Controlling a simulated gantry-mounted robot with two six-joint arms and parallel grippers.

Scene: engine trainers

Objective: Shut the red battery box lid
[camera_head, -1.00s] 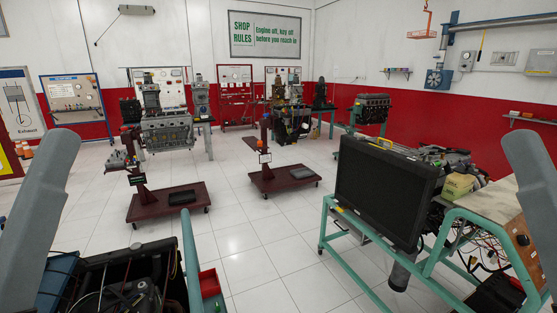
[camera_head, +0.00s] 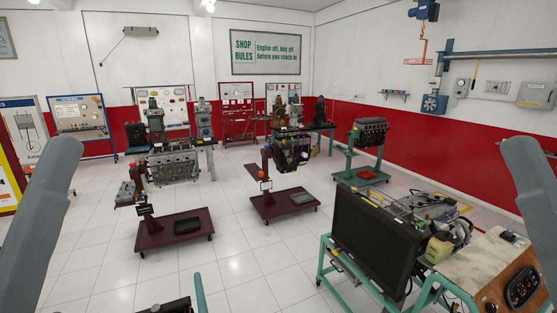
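I cannot make out a red battery box or its lid in the head view. Only grey links of my arms show, at the left and right edges. Both grippers are out of the frame.
A green-framed engine trainer with a black radiator (camera_head: 374,241) and a gauge panel (camera_head: 521,287) stands at the right front. Two dark red wheeled stands (camera_head: 160,235) (camera_head: 270,212) are mid-floor. Another engine (camera_head: 368,133) sits on a green stand behind. White tiled floor (camera_head: 240,265) is clear in front.

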